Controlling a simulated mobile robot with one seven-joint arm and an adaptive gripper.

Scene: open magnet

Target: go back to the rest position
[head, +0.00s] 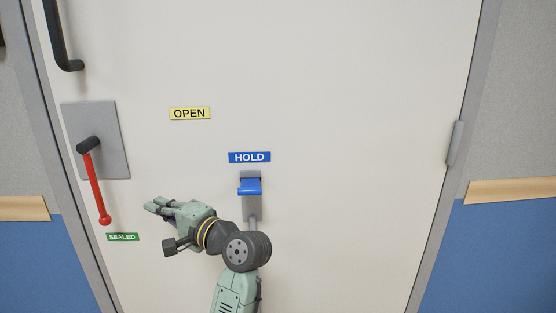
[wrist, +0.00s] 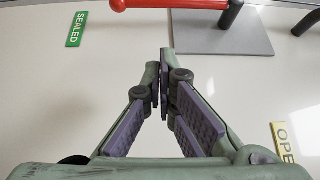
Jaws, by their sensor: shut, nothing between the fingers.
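My gripper (head: 153,205) is in front of the white door, pointing left, just right of the red lever's lower end. In the wrist view its fingers (wrist: 164,62) meet at the tips, with nothing between them. The red lever (head: 95,184) hangs down from a dark pivot on a grey plate (head: 115,140), its knob above the green SEALED label (head: 123,237). The red lever also crosses the top of the wrist view (wrist: 170,4), apart from the fingertips. The blue HOLD latch (head: 250,187) is above my wrist; my arm hides the lower part of its mount.
The white door (head: 340,100) has a yellow OPEN label (head: 190,113), a blue HOLD label (head: 250,157) and a black handle (head: 62,40) at upper left. A grey frame with a hinge (head: 455,142) stands at right. The door's right half is clear.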

